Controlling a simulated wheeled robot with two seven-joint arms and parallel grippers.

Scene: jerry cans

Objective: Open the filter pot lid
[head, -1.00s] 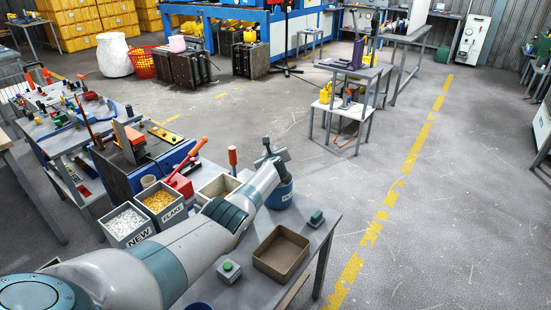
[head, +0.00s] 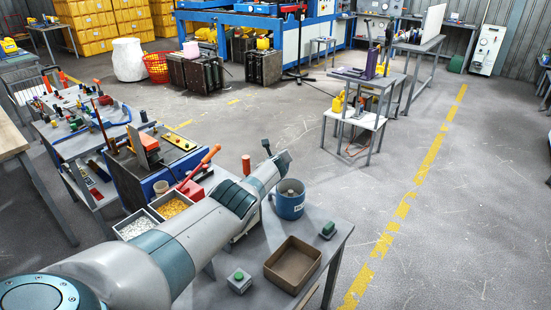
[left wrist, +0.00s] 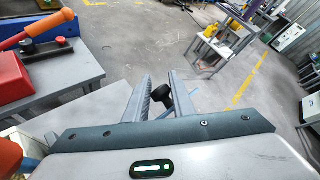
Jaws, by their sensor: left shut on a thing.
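The filter pot (head: 289,207) is a blue pot with a white label, upright on the grey bench in the head view. Its round top faces up and shows a small greyish-brown thing in the middle. My left gripper (head: 272,158) is up and to the left of the pot, apart from it. In the left wrist view, a black knob (left wrist: 161,93), apparently that of the pot lid, sits between the fingers of my left gripper (left wrist: 160,88), which is shut on it. The rest of the lid cannot be made out. My right gripper is not in view.
A brown open tray (head: 272,268) and green-button boxes (head: 239,280) stand on the bench near the pot. Bins of white (head: 133,226) and yellow (head: 171,209) bits and a red-handled tool (head: 200,170) are left, beside my arm.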

